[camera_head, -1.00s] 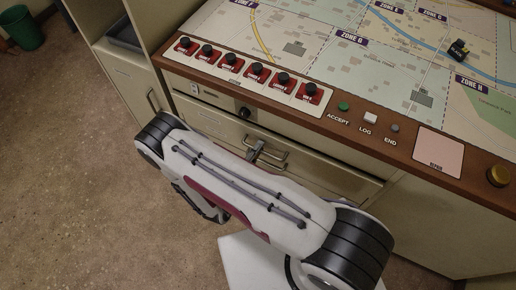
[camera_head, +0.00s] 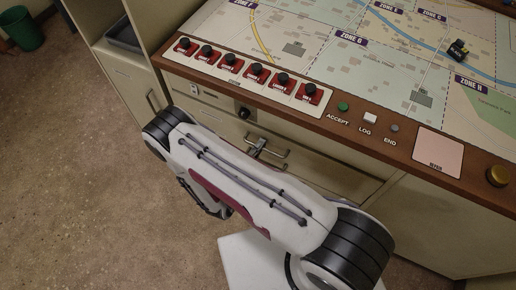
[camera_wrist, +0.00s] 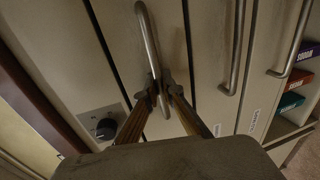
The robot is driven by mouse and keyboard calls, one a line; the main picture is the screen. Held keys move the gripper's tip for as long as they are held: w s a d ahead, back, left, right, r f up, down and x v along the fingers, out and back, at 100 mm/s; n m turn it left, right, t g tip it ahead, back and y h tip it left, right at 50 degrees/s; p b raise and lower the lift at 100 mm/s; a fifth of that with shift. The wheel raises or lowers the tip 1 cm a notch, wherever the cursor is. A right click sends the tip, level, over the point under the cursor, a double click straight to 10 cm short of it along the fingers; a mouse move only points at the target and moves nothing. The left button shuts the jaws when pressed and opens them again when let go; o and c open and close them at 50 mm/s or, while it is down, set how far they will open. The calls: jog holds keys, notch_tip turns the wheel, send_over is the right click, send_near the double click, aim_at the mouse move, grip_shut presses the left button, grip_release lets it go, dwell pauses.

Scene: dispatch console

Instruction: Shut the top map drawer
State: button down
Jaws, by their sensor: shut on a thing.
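The top map drawer (camera_head: 315,165) is a beige front under the console's brown edge. Its metal bar handle (camera_head: 272,150) also shows in the wrist view (camera_wrist: 146,35). My gripper (camera_wrist: 160,88) is shut on this handle, with one finger on each side of the bar. In the head view only the tip of my gripper (camera_head: 257,148) shows at the handle; my arm hides the lower left of the drawer front. The front sits close to the cabinet; I cannot tell whether a small gap is left.
The console top (camera_head: 300,100) carries red switch plates, buttons and a map. A black knob (camera_wrist: 106,128) sits on the panel beside the drawer. Another bar handle (camera_wrist: 235,50) is on the neighbouring front.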

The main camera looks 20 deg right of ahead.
jog(key=shift+w+d, duration=0.4)
jog(key=c, duration=2.5)
grip_release()
jog(key=shift+s, duration=0.1)
jog(key=v, duration=1.2)
